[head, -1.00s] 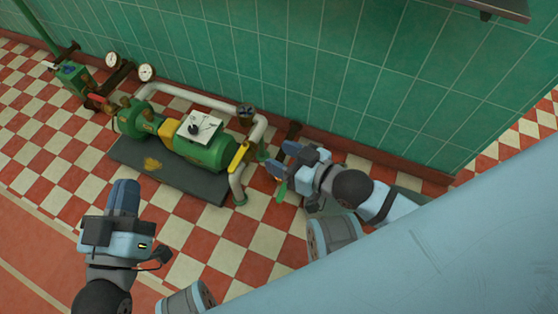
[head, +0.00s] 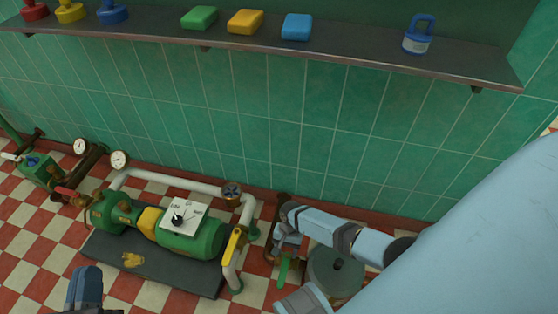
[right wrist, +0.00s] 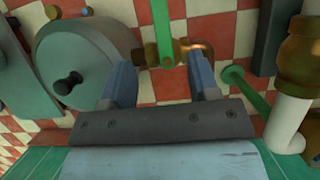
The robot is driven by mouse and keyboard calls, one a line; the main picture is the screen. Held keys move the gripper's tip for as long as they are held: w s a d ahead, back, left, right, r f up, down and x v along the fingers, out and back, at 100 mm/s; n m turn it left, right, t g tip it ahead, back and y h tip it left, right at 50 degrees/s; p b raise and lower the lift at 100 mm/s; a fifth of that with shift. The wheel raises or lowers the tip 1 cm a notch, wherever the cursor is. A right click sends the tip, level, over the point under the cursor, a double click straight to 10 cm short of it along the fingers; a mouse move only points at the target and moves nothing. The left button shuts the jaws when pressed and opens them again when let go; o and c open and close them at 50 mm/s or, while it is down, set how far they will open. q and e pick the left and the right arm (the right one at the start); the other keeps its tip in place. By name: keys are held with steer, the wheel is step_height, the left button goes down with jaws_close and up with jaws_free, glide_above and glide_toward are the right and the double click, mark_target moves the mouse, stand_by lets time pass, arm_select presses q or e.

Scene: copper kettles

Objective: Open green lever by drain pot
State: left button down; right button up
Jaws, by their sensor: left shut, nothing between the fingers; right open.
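The green lever (head: 284,271) hangs at the valve beside the drain pot. In the right wrist view the lever (right wrist: 163,28) is a flat green bar standing upright on a brass valve (right wrist: 190,53). The drain pot (head: 350,283) is a round grey-green vessel right of the lever; its side with a black knob shows in the right wrist view (right wrist: 95,50). My right gripper (right wrist: 161,72) is open, its fingers either side of the lever's pivot end; contact cannot be told. In the head view its fingers are partly hidden. My left gripper (head: 86,272) is shut and empty at lower left.
A green pump (head: 195,240) on a dark base stands left of the lever, with a yellow-handled valve (head: 235,243) and white pipes. A shelf (head: 340,58) with coloured items runs along the green tiled wall above. Checkered floor lies open at lower left.

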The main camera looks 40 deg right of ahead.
steer(key=b, duration=0.3)
glide_toward(282, 276)
steer(key=shift+s+a, duration=0.2)
steer(key=shift+a, duration=0.05)
steer(key=b+x, duration=0.4)
steer(key=x, duration=0.4)
steer(key=shift+s+f, duration=0.1)
steer(key=shift+f, duration=0.15)
arm_select(q)
step_height(282, 276, down, 9)
steer(key=d+m+g, duration=0.1)
steer(key=g, duration=0.2)
steer(key=shift+s+g+h, duration=0.15)
steer(key=shift+g+h, duration=0.15)
steer(key=shift+g, duration=0.1)
steer(key=shift+r, duration=0.1)
arm_select(e)
steer(key=shift+c, duration=0.4)
jaws_close()
